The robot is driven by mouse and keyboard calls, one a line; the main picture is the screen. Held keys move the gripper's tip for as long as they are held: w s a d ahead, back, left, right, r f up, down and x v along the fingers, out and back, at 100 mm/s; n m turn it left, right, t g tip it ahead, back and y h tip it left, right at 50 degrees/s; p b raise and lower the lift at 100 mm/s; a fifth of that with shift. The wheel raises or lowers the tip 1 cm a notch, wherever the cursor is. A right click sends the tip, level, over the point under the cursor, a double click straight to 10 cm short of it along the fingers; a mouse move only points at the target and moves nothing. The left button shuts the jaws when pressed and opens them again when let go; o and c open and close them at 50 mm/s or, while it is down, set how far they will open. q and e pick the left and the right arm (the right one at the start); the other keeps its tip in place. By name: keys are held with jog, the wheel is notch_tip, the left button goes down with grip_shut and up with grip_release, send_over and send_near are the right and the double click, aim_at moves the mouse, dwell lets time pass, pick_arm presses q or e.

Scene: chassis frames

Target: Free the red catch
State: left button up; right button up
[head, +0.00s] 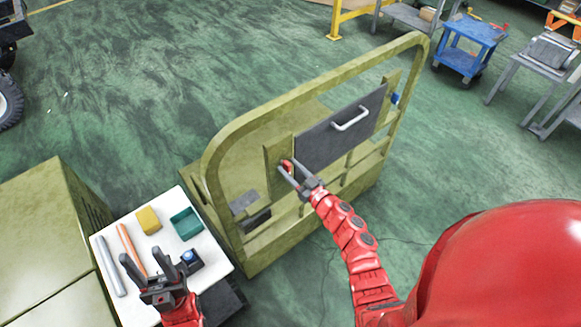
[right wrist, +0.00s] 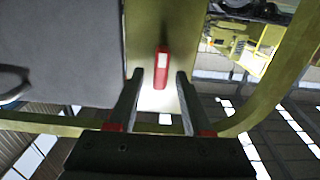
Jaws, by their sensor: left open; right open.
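The red catch (head: 287,166) sits on an olive plate left of a grey panel (head: 325,135) with a pale handle (head: 351,119), in an olive chassis frame (head: 213,160). My right gripper (head: 289,173) is open at the catch. In the right wrist view the red catch (right wrist: 162,62) shows upright between the two spread fingertips (right wrist: 158,80), with a gap on each side; contact cannot be seen. A small blue part (head: 395,98) sits at the panel's other side. My left gripper (head: 150,262) is open and empty above a white-topped table.
The white tabletop (head: 107,232) carries a grey rod (head: 110,268), an orange rod (head: 131,247), a yellow block (head: 148,220), a teal tray (head: 186,224) and a dark item with a blue knob (head: 188,257). A blue cart (head: 465,47) stands far back. Green floor left of the frame is clear.

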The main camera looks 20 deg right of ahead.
grip_shut()
dwell(0.3)
dwell(0.3)
jog(key=n+b, duration=0.3)
jog(key=shift+a+f, duration=0.25)
jog(key=n+b, duration=0.8)
jog(key=f+n+b, duration=0.1)
jog(key=n+b, duration=0.3)
jog(key=shift+s+a, duration=0.25)
jog(key=shift+a, duration=0.1)
jog(key=shift+n+b, duration=1.35)
jog(key=shift+n, duration=0.15)
